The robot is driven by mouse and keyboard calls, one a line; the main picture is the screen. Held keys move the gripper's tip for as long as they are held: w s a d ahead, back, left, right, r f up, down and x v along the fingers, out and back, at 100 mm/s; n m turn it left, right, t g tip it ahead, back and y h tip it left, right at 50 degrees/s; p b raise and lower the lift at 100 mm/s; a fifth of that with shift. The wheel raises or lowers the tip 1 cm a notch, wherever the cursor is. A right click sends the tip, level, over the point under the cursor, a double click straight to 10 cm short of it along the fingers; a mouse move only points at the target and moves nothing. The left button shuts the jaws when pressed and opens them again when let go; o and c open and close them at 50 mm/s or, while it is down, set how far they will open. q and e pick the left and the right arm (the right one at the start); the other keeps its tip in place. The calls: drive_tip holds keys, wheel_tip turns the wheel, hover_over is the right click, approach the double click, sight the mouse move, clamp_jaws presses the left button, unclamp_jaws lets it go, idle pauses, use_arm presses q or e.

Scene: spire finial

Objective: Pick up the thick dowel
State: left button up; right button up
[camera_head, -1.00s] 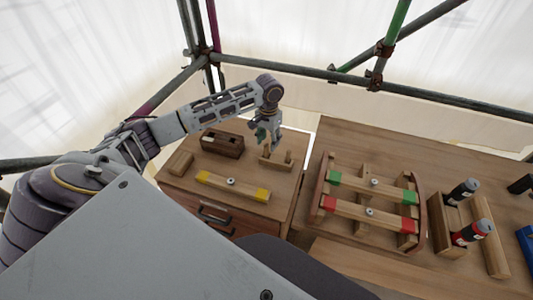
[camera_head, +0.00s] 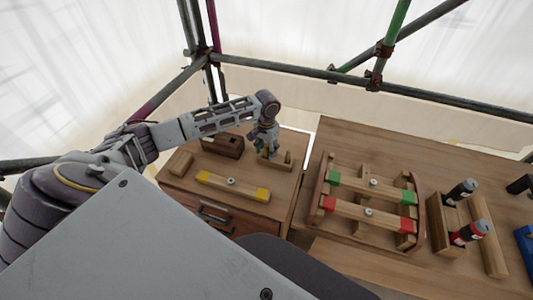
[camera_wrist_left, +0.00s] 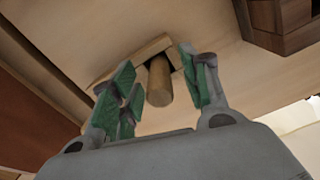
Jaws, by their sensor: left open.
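The thick dowel (camera_wrist_left: 159,84) is a round wooden peg standing in a small wooden block (camera_wrist_left: 118,62), seen in the left wrist view. My left gripper (camera_wrist_left: 158,68) is open, with its green-padded fingers on either side of the dowel. A gap shows between the dowel and the left finger; the right finger is closer to it. In the head view my left gripper (camera_head: 265,150) is low over the wooden block (camera_head: 277,162) on the left cabinet top, hiding most of the dowel. My right gripper is not in view.
On the same cabinet are a dark wooden box (camera_head: 222,145), a small wood block (camera_head: 181,163) and a yellow-ended bar (camera_head: 232,186). To the right, a rack (camera_head: 322,187) carries green-ended and red-ended bars.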

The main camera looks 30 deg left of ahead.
use_arm(q)
drive_tip(key=shift+c, duration=0.5)
drive_tip(key=c, duration=0.9)
drive_tip(key=shift+r, duration=0.15)
drive_tip(key=shift+r+b, duration=0.3)
drive_tip(key=shift+r, duration=4.6)
